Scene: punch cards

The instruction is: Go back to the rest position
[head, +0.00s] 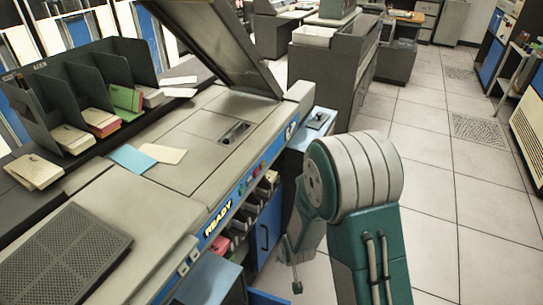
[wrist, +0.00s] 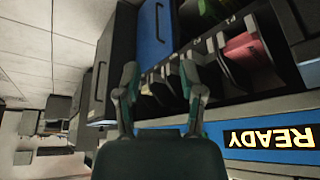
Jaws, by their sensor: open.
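My gripper (wrist: 160,92) is open and empty in the wrist view, with its two fingers apart. In the head view my gripper (head: 292,268) hangs low beside the front of the card machine (head: 180,120), partly hidden behind my arm. The wrist view appears upside down; beyond the fingers it shows the card pockets (wrist: 212,55) and the lit READY sign (wrist: 272,137). A red card stack (wrist: 250,58) lies in one pocket. My arm is bent, with its large grey joint in the middle right of the head view.
A dark rack (head: 90,75) with several card stacks stands on the machine. A blue card (head: 132,159) and a cream card (head: 163,153) lie loose on its top. A raised lid (head: 225,40) leans above. Tiled floor (head: 430,150) is free to the right.

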